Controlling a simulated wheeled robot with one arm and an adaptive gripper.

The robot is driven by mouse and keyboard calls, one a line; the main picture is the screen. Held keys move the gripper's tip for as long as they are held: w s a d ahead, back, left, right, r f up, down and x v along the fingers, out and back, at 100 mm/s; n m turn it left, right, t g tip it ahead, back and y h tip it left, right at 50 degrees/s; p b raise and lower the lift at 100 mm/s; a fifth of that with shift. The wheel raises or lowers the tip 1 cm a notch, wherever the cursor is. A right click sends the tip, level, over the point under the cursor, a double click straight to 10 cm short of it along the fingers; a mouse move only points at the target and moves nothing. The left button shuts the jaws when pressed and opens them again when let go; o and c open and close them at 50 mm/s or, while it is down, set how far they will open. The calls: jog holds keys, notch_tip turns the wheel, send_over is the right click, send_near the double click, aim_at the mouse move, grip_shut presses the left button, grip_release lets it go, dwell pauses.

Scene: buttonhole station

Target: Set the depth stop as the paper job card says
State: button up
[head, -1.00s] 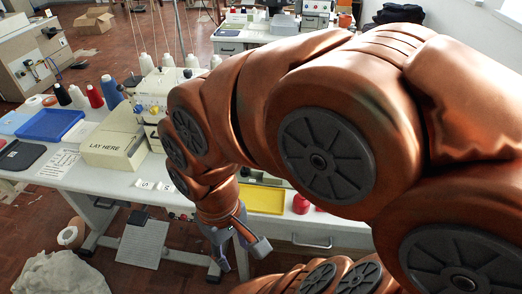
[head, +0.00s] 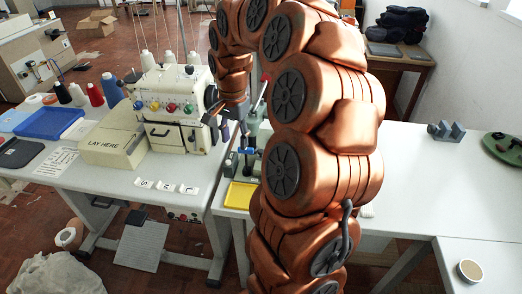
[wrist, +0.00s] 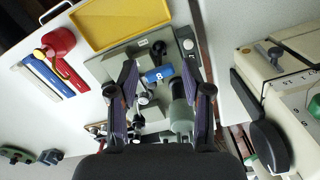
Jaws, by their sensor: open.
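My gripper (head: 228,120) is open and empty, high beside the right end of the cream sewing machine in the head view. In the wrist view my gripper (wrist: 158,70) points down over a small grey-green fixture (wrist: 115,68). A blue block (wrist: 158,74) with a white mark sits on this fixture between the fingers in the picture; contact cannot be told. A round grey-green post (wrist: 181,115) stands near the right finger. The fixture shows partly in the head view behind my arm. I cannot tell which part is the depth stop. A printed paper sheet (head: 57,163), possibly the job card, lies at left; its text is unreadable.
The sewing machine (head: 172,108) with coloured knobs stands close left of my gripper; it also shows in the wrist view (wrist: 300,75). A yellow tray (head: 238,196) lies before the fixture. A "LAY HERE" box (head: 112,146) stands left. The right tabletop is largely clear.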

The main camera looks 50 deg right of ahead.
aim_at(261, 151)
jog(key=d+f+m, duration=0.1)
jog(key=d, duration=0.2)
jog(key=d+f+m, duration=0.1)
jog(key=d+m, duration=0.1)
jog(key=d, duration=0.2)
jog(key=d+f+m, duration=0.1)
jog(key=d+m, duration=0.1)
jog(key=d, duration=0.1)
jog(key=shift+w+d+f+b, duration=0.25)
jog(key=shift+w+d+b, duration=0.05)
jog(key=shift+w+d, duration=0.1)
jog(key=shift+d+f, duration=0.1)
jog(key=shift+f, duration=0.05)
jog(key=shift+f+p, duration=0.9)
jog(key=shift+f, duration=2.85)
grip_shut()
